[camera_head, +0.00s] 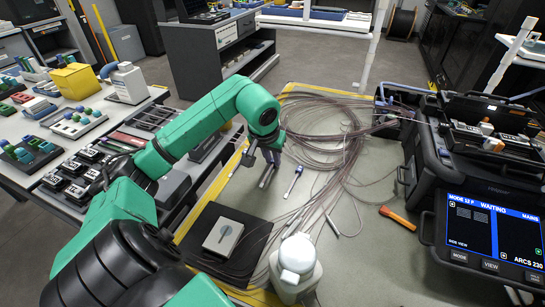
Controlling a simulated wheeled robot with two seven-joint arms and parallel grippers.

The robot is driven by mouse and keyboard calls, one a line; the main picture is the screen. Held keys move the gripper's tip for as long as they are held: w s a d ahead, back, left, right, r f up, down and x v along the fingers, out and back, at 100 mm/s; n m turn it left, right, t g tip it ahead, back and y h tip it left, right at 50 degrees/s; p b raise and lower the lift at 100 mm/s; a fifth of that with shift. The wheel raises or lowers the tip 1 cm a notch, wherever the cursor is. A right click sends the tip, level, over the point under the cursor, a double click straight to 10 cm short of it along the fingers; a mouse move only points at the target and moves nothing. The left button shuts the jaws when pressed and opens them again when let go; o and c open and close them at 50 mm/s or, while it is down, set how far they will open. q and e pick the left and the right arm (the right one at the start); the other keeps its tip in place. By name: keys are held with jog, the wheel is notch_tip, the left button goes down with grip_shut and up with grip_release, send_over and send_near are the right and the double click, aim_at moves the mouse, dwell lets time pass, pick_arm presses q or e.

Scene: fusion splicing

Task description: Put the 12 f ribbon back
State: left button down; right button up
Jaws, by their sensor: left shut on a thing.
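My left gripper (266,178) hangs over the grey work table beside the left part of a large coil of thin brown ribbons (325,125). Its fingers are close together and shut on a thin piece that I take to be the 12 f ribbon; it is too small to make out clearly. Loose ribbon ends lie across the table right of the gripper. The black fusion splicer (475,170) stands at the right, its screen (492,230) reading MODE 12 F and WAITING. My right gripper is not in view.
A white bottle (297,262) stands at the front of the table. Left of it, a pale square device (223,236) lies on a black mat (195,228). A blue-tipped tool (293,181) and an orange-handled tool (398,217) lie on the table. A crowded side bench is at left.

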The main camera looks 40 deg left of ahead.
aim_at(267, 175)
pick_arm(q)
jog(key=shift+f, duration=0.2)
jog(key=c, duration=0.8)
grip_release()
jog(key=shift+r, duration=0.1)
jog(key=shift+r, duration=0.2)
jog(key=p+v, duration=0.1)
jog(key=v, duration=1.1)
